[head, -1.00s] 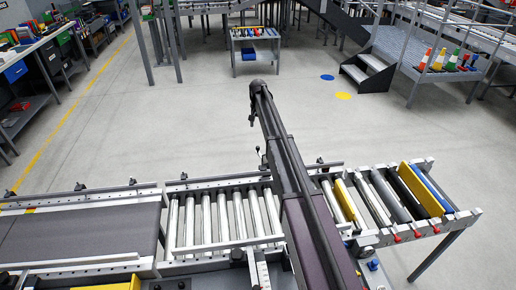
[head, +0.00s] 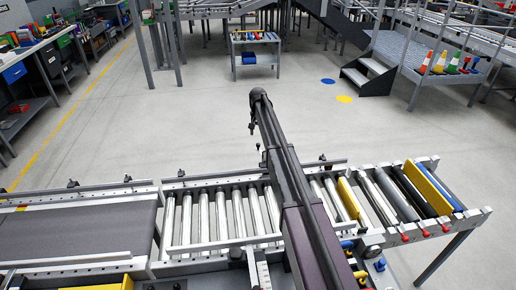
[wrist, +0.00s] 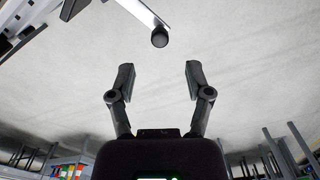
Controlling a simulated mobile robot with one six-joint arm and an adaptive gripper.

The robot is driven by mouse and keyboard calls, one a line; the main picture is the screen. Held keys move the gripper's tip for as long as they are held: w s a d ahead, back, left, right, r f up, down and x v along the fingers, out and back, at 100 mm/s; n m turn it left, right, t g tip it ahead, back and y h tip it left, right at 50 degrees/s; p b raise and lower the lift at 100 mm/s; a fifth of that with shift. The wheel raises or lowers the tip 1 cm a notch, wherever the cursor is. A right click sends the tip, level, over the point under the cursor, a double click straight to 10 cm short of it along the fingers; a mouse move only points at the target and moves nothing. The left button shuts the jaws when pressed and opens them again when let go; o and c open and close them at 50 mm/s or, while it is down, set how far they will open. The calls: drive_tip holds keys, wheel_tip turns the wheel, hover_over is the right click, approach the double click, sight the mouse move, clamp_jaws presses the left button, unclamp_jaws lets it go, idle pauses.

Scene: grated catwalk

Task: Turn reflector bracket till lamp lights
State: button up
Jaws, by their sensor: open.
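In the wrist view my gripper (wrist: 158,78) is open, its two dark fingers spread wide with nothing between them. A dark round-ended part (wrist: 160,37) on a pale bar lies beyond the fingertips, apart from them; I cannot tell if it is the reflector bracket. In the head view several small dark brackets stand on the far rail of the conveyor, one at the left (head: 127,179) and one right of my arm (head: 322,158). My arm hides part of the rail. I cannot make out a lit lamp.
A roller section (head: 222,215) and a grey belt (head: 80,237) run across the front. Yellow and blue bars (head: 428,188) lie at the right end, with red knobs along its near edge. Open grey floor (head: 200,130) lies beyond. A small table (head: 256,62) stands at the back.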

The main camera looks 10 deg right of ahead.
sight(258, 144)
drive_tip(key=shift+f+b, duration=2.95)
drive_tip(key=shift+f, duration=0.3)
clamp_jaws()
